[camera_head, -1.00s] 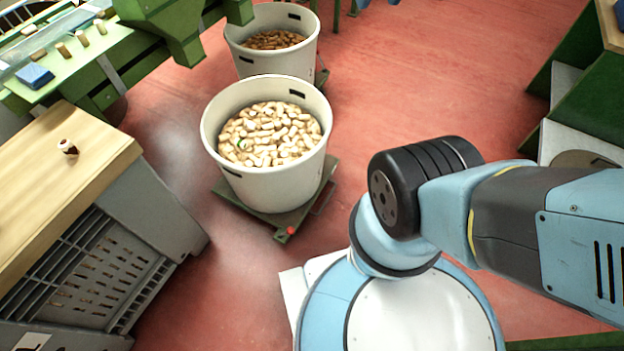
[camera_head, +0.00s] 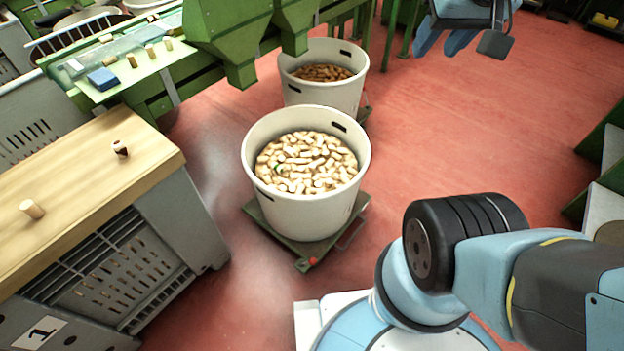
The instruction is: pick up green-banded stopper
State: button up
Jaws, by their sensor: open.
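Pale cork stoppers fill the front white bin (camera_head: 257,187). Among them, near the left side of the heap, a small green mark shows on one stopper (camera_head: 279,171); it is the only green-banded one I can make out, and it is too small to see clearly.
A dark-banded stopper (camera_head: 121,149) and a plain stopper (camera_head: 32,209) stand on the wooden top (camera_head: 75,195) at left. A second bin (camera_head: 340,95) holds browner pieces behind. A green machine (camera_head: 225,45) stands at the back. Red floor is open at centre right.

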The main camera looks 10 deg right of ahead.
aim_at(276, 166)
jog(key=u, duration=0.95)
jog(key=i, duration=0.15)
jog(key=z, duration=2.95)
jog(key=k, duration=0.4)
jog(key=u, duration=3.45)
jog(key=k, duration=0.1)
jog(key=z, duration=1.05)
